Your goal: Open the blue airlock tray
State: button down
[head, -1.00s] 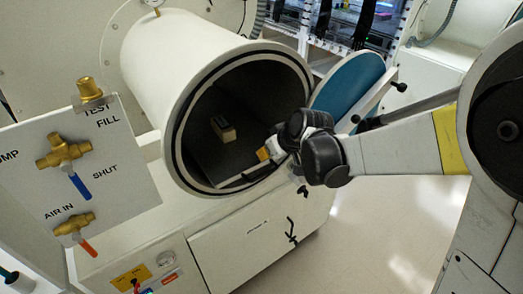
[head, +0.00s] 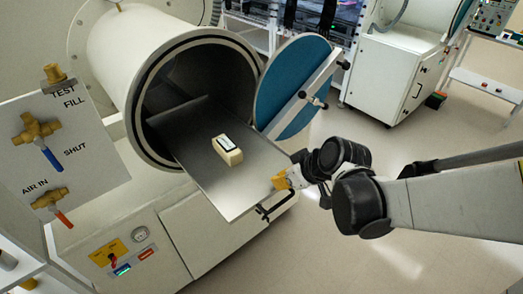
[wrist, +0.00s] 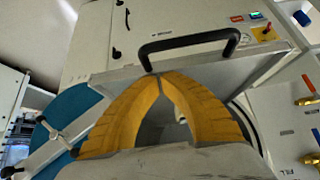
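The airlock tray (head: 225,190) is a flat grey plate sticking well out of the open round airlock (head: 150,120). Its surface looks grey, not blue; the round airlock door (head: 285,85) is blue and swung open to the right. A black bar handle (wrist: 190,42) is on the tray's front edge. My gripper (head: 281,182) is at the tray's front right corner. In the wrist view its yellow fingertips (wrist: 160,75) meet beside one end of the handle. I see nothing clearly between them. The tray's rear part is hidden inside the airlock.
A small cream block with a dark top (head: 227,150) lies on the tray. A panel with brass valves (head: 37,130) stands at the left. The floor (head: 340,260) to the right is clear. Another white cabinet (head: 385,75) stands behind.

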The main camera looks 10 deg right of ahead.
jog(key=s+d, duration=0.1)
jog(key=s, duration=0.1)
jog(key=s+d, duration=0.2)
jog(key=s, duration=0.1)
jog(key=shift+s+d+p, duration=0.35)
jog(key=shift+d, duration=0.05)
jog(key=p, duration=0.4)
send_near(293, 195)
jog(key=w+a+r, duration=0.2)
jog(key=s+d+f+m+h+b, duration=0.2)
jog(key=s+f+m+h+b, duration=0.1)
jog(key=m+b, duration=0.3)
jog(key=s+h+b, duration=0.1)
jog(key=b, duration=0.1)
jog(key=shift+s+d+m+t+b, duration=0.35)
jog(key=shift+s+d+m+t, duration=0.05)
